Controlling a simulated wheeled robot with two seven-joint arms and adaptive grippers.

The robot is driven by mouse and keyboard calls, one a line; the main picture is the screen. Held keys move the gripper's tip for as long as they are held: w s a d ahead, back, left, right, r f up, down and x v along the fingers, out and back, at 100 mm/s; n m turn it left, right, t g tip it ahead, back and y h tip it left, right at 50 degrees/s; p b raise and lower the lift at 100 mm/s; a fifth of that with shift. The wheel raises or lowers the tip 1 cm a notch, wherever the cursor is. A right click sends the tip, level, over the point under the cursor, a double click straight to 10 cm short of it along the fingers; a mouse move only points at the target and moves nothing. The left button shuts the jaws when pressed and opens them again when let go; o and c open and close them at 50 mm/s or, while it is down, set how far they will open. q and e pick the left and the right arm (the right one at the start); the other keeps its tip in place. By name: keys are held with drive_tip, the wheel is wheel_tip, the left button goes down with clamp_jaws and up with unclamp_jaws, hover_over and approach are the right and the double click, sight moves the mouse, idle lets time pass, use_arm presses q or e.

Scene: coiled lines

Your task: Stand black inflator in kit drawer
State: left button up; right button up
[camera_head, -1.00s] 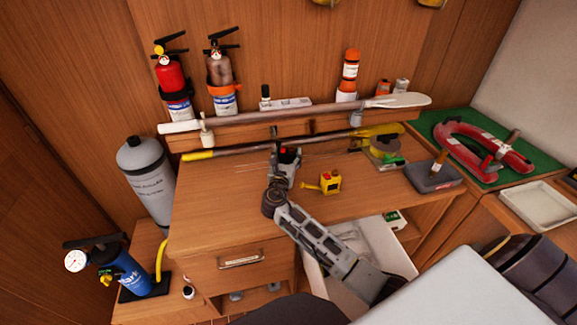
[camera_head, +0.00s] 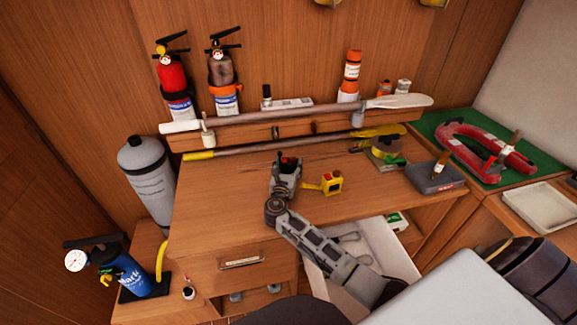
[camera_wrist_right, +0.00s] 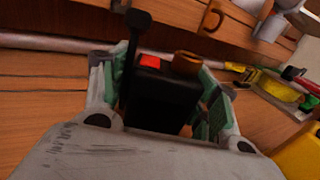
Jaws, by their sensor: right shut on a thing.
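The black inflator (camera_wrist_right: 165,97) is a dark block with a red patch, a black lever and an orange-brown round fitting. It sits between the fingers of my right gripper (camera_head: 286,172), which is shut on it over the middle of the desk. In the head view only the inflator's dark top (camera_head: 289,160) shows; the gripper hides the rest. I cannot tell how far it is above the desk top. The open drawer (camera_head: 405,262), white inside, juts out at the front right, below the gripper's level. My arm covers part of it. My left gripper is not in view.
A yellow tape measure (camera_head: 331,182) stands just right of the gripper. A boathook pole (camera_head: 290,145) lies along the desk's back. The desk's left half (camera_head: 215,200) is clear. A closed drawer (camera_head: 230,270) is at front left.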

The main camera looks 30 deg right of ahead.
idle(0.3)
drive_tip(key=o, duration=0.8)
drive_tip(key=shift+o, duration=0.2)
drive_tip(key=v, duration=1.2)
drive_tip(key=shift+r, duration=0.1)
